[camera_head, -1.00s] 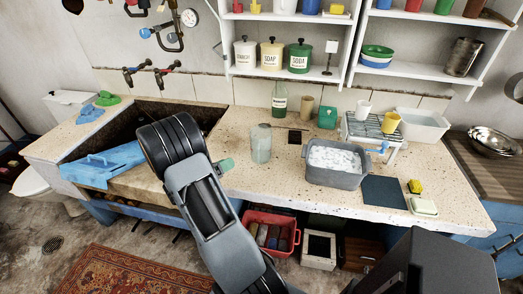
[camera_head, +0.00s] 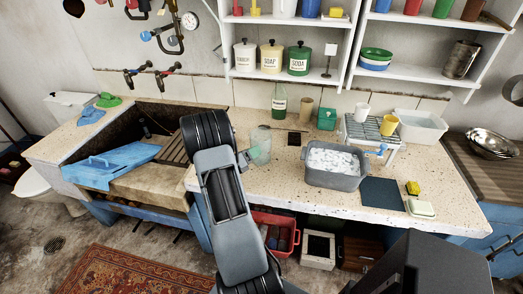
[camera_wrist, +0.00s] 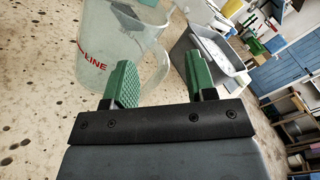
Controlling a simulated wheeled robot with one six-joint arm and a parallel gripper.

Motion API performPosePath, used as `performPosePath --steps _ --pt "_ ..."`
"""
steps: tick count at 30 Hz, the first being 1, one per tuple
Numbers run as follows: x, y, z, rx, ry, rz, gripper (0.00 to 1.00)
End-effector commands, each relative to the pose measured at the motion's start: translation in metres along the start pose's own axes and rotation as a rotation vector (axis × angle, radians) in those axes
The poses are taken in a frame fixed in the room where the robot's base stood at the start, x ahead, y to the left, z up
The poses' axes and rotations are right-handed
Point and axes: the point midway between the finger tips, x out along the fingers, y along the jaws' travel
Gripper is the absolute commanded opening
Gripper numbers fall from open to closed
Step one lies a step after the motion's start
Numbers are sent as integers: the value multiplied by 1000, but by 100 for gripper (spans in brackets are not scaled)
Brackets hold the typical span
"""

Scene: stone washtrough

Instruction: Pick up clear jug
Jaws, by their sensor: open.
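The clear jug (camera_head: 261,143) stands upright on the speckled counter, left of the grey basin. In the wrist view the jug (camera_wrist: 105,45) fills the upper left, with red "LINE" lettering on its side and its handle towards the right. My gripper (camera_head: 250,155) is open just in front of the jug. In the wrist view my green fingers (camera_wrist: 162,88) are apart, with the jug's handle showing between and beyond them. I cannot tell whether a finger touches the jug.
A grey basin of suds (camera_head: 334,166) stands right of the jug. A green bottle (camera_head: 279,104), a brown cup (camera_head: 306,110) and a green box (camera_head: 327,119) stand behind. The stone trough (camera_head: 150,125) with a blue cloth (camera_head: 122,163) lies left.

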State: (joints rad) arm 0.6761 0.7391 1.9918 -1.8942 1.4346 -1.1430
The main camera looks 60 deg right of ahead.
Motion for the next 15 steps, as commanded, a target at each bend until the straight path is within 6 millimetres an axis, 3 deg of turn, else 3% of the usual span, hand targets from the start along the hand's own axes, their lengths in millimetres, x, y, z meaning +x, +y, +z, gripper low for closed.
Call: performPosePath --steps 4,12,15 --pt "12 0 0 0 0 -1 51" --pt "14 0 0 0 0 0 51" --pt "14 0 0 0 -1 0 44"
